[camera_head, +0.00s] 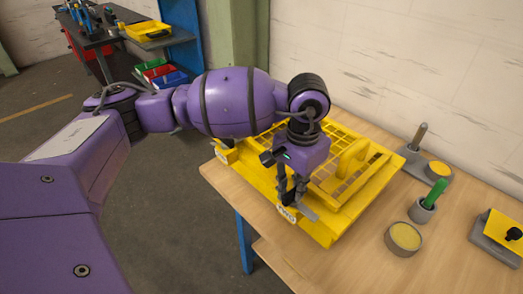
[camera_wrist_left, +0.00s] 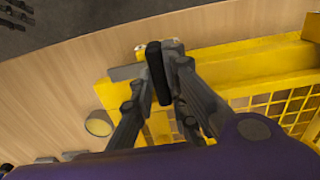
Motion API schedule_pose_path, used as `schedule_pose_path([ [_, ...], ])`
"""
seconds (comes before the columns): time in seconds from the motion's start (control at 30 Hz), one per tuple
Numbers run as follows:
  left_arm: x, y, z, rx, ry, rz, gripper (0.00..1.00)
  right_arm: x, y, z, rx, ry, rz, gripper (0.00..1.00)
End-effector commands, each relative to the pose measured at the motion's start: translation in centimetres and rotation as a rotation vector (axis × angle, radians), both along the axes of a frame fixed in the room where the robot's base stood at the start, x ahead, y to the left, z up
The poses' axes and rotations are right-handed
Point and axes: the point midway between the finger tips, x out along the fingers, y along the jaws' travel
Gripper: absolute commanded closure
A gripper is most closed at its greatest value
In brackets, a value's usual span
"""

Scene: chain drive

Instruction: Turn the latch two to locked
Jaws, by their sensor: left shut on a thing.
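The yellow mesh guard (camera_head: 352,208) lies on the wooden table, and its mesh also shows in the left wrist view (camera_wrist_left: 268,52). A small white label (camera_head: 286,213) is on its near edge; its writing is too small to read surely. My left gripper (camera_head: 288,197) points down at that edge, beside the label. In the left wrist view its fingertips (camera_wrist_left: 160,60) are shut on a black upright latch handle (camera_wrist_left: 157,78). A grey bar (camera_wrist_left: 126,71) sticks out beside the handle over the guard's edge. The fingers hide part of the latch. My right gripper is not in view.
On the table (camera_head: 350,270) to the right stand a grey holder with a peg (camera_head: 419,137), a green-handled tool (camera_head: 434,191) in a cup, a round tub (camera_head: 403,237) and a yellow block (camera_head: 503,230). A workbench with bins (camera_head: 160,72) stands behind.

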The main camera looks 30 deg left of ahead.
Motion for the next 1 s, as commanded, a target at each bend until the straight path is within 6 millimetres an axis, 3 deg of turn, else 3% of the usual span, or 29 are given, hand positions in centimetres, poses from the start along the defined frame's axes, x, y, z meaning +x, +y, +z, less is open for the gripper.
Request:
schedule_pose_path([
  [0.47,0.14,-0.02,0.13,0.000,-0.004,0.124,1.00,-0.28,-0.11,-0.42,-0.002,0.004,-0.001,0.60],
  [1.0,0.21,-0.08,0.25,-0.002,-0.005,0.611,1.00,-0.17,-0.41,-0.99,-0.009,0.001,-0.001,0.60],
])
